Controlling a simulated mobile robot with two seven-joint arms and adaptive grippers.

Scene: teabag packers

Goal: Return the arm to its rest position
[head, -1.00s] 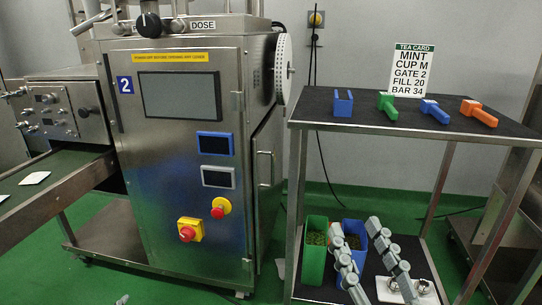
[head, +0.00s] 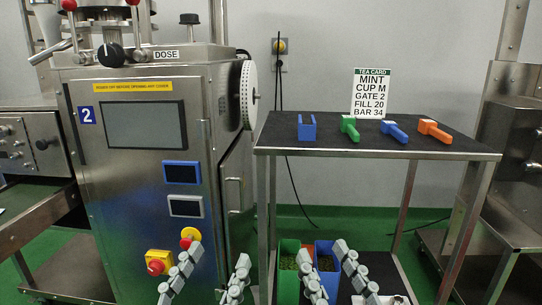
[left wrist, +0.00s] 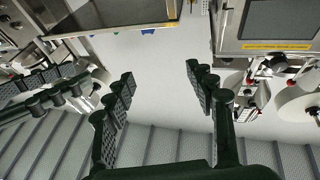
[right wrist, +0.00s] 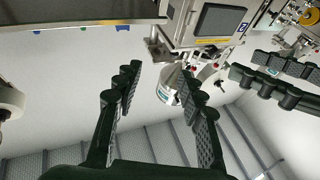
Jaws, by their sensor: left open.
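My left gripper (head: 219,251) is raised at the bottom of the head view, in front of the machine, with its fingers spread. The left wrist view shows its fingers (left wrist: 160,72) wide apart with nothing between them. My right gripper (head: 322,248) is raised beside it, in front of the cart's lower shelf. The right wrist view shows its fingers (right wrist: 160,72) apart and empty. Each wrist view also shows the other gripper's fingers at its side. Both arms are mostly below the head view's edge.
The steel dosing machine (head: 145,215) stands left. A cart with a black top (head: 400,150) stands right, holding a blue holder (head: 307,128), green, blue and orange scoops and a tea card (head: 372,96). Green (head: 288,275) and blue (head: 327,277) bins stand on its lower shelf.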

